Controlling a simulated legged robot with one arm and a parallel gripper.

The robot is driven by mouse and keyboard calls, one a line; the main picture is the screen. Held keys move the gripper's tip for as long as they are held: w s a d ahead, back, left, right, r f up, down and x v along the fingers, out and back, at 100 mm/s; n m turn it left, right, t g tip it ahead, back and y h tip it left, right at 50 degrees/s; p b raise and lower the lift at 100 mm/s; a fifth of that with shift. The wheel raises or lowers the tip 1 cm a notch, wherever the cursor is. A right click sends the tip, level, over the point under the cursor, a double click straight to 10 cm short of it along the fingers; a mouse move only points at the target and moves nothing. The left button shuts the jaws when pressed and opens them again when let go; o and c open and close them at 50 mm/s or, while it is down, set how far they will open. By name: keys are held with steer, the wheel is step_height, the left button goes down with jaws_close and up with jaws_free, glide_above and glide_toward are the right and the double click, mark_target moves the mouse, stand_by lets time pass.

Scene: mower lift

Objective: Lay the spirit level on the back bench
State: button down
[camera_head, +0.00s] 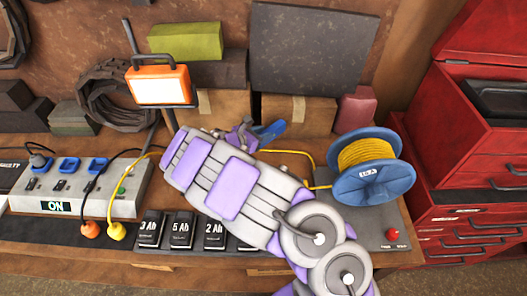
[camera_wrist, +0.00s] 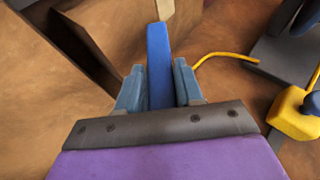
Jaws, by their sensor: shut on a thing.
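My gripper (camera_head: 246,135) is over the workbench (camera_head: 190,274), in front of the cardboard boxes. It is shut on a blue bar, which looks like the spirit level (camera_head: 270,131). In the wrist view the blue bar (camera_wrist: 158,62) stands between the two grey-blue fingers (camera_wrist: 158,84) and points away from the palm. My arm hides part of the bench top and most of the bar in the head view. I cannot tell whether the bar touches the bench.
Cardboard boxes (camera_head: 298,116) stand behind the gripper. A blue reel (camera_head: 372,186) with yellow cord is to the right, a power station (camera_head: 75,190) and an orange lamp (camera_head: 160,84) to the left. Labelled batteries (camera_head: 182,229) line the front. A red tool cabinet (camera_head: 463,130) stands at right.

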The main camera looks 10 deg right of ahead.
mark_target(266, 144)
step_height(266, 144, down, 5)
steer(key=shift+a+r+b, duration=0.1)
steer(key=shift+b, duration=0.4)
steer(key=shift+d+f, duration=0.4)
steer(key=shift+d, duration=0.25)
step_height(266, 144, down, 3)
steer(key=shift+f+b, duration=0.1)
steer(key=shift+b, duration=0.55)
steer(key=shift+w+a+f, duration=0.15)
steer(key=shift+a, duration=0.5)
steer(key=c, duration=1)
jaws_free()
steer(key=shift+d, duration=0.1)
steer(key=shift+c, duration=0.2)
steer(key=o, duration=0.3)
steer(key=shift+d, duration=0.5)
steer(key=shift+a+r, duration=0.3)
steer(key=shift+a, duration=0.05)
steer(key=p+v, duration=0.2)
steer(key=v, duration=0.8)
steer(key=shift+p, duration=0.3)
steer(key=shift+v, duration=0.9)
